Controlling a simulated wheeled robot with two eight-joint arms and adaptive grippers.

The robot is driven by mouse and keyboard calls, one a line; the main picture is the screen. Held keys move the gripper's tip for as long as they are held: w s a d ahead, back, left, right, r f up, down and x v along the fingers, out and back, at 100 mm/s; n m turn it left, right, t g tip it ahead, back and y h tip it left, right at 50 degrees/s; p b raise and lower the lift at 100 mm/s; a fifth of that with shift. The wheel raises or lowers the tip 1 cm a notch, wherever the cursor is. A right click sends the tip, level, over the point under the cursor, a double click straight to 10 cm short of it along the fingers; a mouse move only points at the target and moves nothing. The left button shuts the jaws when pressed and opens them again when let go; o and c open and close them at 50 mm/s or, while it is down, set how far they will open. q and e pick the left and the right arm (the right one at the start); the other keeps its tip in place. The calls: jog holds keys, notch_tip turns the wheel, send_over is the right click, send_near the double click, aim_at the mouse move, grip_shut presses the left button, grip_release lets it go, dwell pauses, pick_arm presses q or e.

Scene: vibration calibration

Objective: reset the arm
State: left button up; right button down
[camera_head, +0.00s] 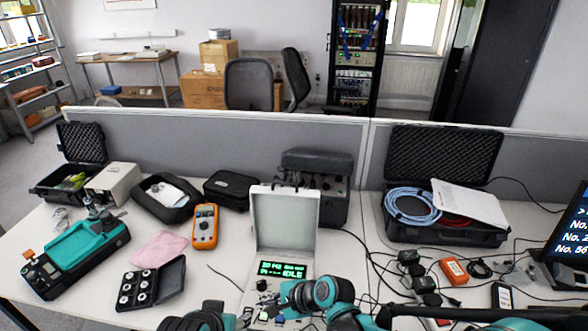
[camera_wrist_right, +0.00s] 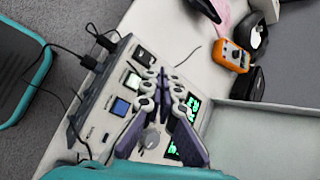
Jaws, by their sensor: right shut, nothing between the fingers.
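My right gripper (camera_head: 266,308) is shut and empty in front of the open calibrator case (camera_head: 285,218) at the bottom middle of the head view. In the right wrist view its fingers (camera_wrist_right: 163,78) meet over the calibrator's control panel (camera_wrist_right: 113,135), which has several sockets, switches and a knob. I cannot tell whether the fingertips touch the panel. The green lit display (camera_head: 283,268) is on, and the fingers partly cover it in the wrist view. A teal and black part of my left arm shows at the bottom edge; my left gripper is not in view.
An orange multimeter (camera_head: 205,226), pink cloth (camera_head: 160,248) and black sample box (camera_head: 151,284) lie left of the calibrator. A teal shaker device (camera_head: 75,256) stands farther left. Cables and small sensors lie to the right, before an open black case (camera_head: 447,232). A grey partition (camera_head: 225,147) runs behind.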

jog(key=s+d+r+n+t+h, duration=0.1)
jog(key=s+d+r+n+h, duration=0.1)
jog(key=d, duration=0.8)
jog(key=s+d+r+n+t+h, duration=0.1)
jog(key=s+d+r+n+h, duration=0.2)
jog(key=d+n, duration=0.3)
jog(key=s+d+r+n+t+h, duration=0.2)
jog(key=s+d+r+n+h, duration=0.1)
jog(key=d, duration=1.1)
jog(key=shift+s+r+n+h, duration=0.3)
jog(key=shift+s+n, duration=0.2)
jog(key=shift+n, duration=0.5)
